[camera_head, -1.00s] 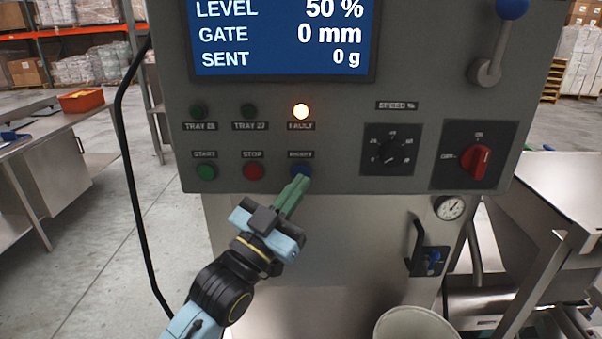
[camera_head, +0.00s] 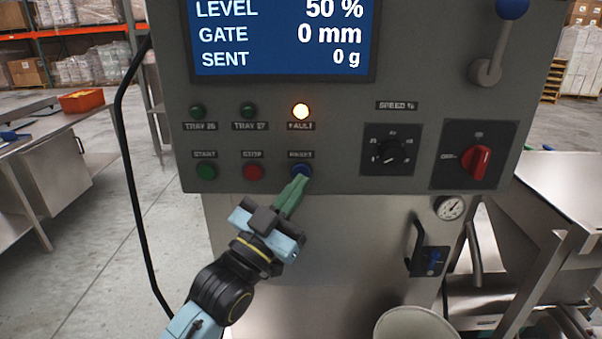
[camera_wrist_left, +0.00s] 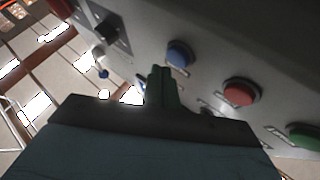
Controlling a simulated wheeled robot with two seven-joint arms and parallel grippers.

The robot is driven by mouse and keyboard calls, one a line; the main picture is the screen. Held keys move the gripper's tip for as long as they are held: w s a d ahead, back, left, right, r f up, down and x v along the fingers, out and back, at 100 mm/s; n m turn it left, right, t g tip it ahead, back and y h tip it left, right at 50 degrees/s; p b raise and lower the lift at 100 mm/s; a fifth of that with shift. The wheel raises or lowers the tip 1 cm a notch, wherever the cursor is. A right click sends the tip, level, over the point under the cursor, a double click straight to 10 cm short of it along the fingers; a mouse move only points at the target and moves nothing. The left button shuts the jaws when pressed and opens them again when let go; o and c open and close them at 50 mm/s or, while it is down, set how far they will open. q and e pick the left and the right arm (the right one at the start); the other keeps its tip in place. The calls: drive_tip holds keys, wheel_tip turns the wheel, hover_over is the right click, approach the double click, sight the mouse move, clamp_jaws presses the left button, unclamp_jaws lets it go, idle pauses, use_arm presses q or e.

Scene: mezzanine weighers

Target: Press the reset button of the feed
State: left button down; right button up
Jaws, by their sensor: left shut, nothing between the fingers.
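The blue reset button (camera_head: 301,170) sits at the right end of the lower button row on the grey control panel (camera_head: 340,150). It also shows in the left wrist view (camera_wrist_left: 180,54). My left gripper (camera_head: 299,180) is shut and empty, its green fingers together. In the head view the fingertips overlap the button's lower edge. In the wrist view the fingertips (camera_wrist_left: 163,70) lie just below and left of the button, seemingly a little apart from it. The fault lamp (camera_head: 301,111) above glows orange. My right gripper is not in view.
The red stop button (camera_head: 254,172) and green start button (camera_head: 206,172) are left of the reset button. A speed dial (camera_head: 390,151) and a red switch (camera_head: 476,162) are to the right. The screen (camera_head: 280,38) reads gate 0 mm. A black cable (camera_head: 128,170) hangs at left.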

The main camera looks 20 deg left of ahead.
use_arm(q)
drive_tip(key=shift+w, duration=0.1)
drive_tip(key=shift+w+a, duration=0.1)
drive_tip(key=shift+w, duration=0.2)
drive_tip(key=shift+w+a, duration=0.15)
drive_tip(key=shift+w, duration=0.25)
idle(0.8)
idle(0.3)
drive_tip(key=shift+s+d+p, duration=0.25)
drive_tip(key=shift+s+p, duration=0.35)
drive_tip(key=shift+s, duration=0.2)
drive_tip(key=s, duration=0.2)
drive_tip(key=s+d+p, duration=0.1)
drive_tip(key=s, duration=0.1)
drive_tip(key=shift+s+d+p, duration=0.2)
drive_tip(key=shift+s+p, duration=0.1)
drive_tip(key=shift+s, duration=0.1)
